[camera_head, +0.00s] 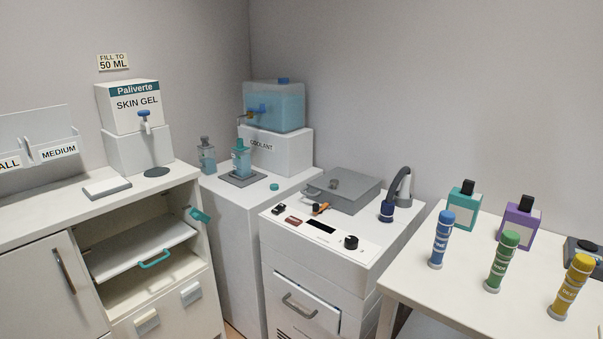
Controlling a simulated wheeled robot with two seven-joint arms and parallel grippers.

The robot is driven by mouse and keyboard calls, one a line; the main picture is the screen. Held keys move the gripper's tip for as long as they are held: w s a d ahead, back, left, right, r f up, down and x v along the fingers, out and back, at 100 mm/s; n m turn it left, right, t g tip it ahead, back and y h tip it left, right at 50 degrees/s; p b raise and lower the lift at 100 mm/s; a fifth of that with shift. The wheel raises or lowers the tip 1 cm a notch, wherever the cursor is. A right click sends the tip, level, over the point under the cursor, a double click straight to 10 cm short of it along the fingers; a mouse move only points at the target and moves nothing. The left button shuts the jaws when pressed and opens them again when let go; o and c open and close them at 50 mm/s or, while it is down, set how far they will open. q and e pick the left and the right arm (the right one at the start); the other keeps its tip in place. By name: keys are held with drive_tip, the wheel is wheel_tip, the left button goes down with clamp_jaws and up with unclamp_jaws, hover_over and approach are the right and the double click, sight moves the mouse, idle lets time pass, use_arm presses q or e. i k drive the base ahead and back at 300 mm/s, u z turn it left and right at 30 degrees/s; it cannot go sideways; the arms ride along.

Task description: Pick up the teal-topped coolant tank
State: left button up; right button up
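A small clear tank with a teal top (241,158) stands upright on a dark grey pad (244,180) in front of the white box labelled COOLANT (290,152). It sits below the tap of a large clear container of blue liquid (283,108) on that box. A loose teal cap (274,187) lies on the counter to its right. A second small clear bottle with a grey top (206,157) stands just left of it. Neither of my grippers shows in this view.
A grey lidded machine (342,190) with knobs and a hose stands to the right. A side table (430,272) holds several coloured tubes and bottles. At left, a cabinet has a pulled-out shelf (140,247) and a SKIN GEL dispenser (135,105) on top.

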sight(241, 161)
drive_tip(key=u, duration=0.7)
drive_tip(key=i, duration=0.5)
drive_tip(key=u, duration=0.65)
drive_tip(key=i, duration=0.85)
drive_tip(key=z, duration=0.35)
